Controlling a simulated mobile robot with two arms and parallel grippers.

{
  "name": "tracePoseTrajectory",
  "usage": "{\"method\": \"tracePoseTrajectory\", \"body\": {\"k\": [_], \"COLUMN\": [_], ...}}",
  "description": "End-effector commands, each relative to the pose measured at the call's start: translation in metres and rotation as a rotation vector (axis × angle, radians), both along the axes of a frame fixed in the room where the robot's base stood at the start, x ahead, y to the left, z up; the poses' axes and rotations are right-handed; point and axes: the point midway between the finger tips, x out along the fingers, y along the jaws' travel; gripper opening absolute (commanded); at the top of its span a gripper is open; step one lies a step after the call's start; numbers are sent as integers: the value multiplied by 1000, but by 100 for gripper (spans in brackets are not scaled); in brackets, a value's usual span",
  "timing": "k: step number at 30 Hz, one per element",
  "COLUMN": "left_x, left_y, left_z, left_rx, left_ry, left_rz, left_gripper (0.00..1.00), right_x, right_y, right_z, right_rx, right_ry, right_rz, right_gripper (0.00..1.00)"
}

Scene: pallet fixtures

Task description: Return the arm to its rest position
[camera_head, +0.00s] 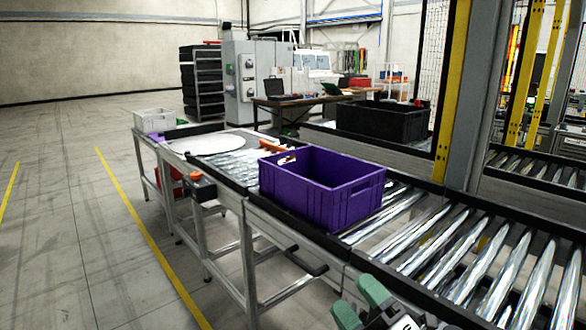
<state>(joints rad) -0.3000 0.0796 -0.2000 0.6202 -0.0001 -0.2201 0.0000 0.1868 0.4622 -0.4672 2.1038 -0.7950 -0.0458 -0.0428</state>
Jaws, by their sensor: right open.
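My right gripper (359,303) shows at the bottom edge, right of the middle. Its two green fingertips stand apart, with a gap between them, and I see nothing held there. It is at the near side of the roller conveyor (424,249), in front of and apart from the purple crate (316,203). The crate sits upright on the rollers. Its inside is mostly hidden by its near walls. Most of my right arm is out of the picture, and my left gripper does not show.
A black crate (382,124) stands farther back. A round white disc (208,143) and a white bin (154,121) are at the conveyor's far left. A yellow-edged post (452,90) rises behind the rollers. The floor at left is clear.

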Motion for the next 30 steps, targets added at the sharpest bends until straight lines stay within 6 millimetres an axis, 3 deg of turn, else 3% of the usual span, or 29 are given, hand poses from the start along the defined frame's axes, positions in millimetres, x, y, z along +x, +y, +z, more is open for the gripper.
{"method": "tracePoseTrajectory", "body": {"k": [5, 9, 12, 18, 26, 30], "left_x": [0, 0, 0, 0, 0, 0], "left_y": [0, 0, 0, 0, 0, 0], "left_z": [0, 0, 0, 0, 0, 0], "left_rx": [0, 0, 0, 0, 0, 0], "left_ry": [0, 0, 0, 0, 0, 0], "left_rz": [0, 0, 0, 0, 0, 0], "left_gripper": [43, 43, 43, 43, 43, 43], "right_x": [-11, -51, -88, -159, -245, -231], "right_y": [-57, -91, -103, -109, -104, -103], "right_z": [-66, -137, -177, -225, -252, -289], "right_rx": [356, 554, 637, 717, 745, 733], "right_ry": [469, 871, 1119, 1487, 1871, 1876], "right_rz": [-303, -526, -649, -809, -951, -957], "right_gripper": [75, 75, 75, 75, 75, 75]}}
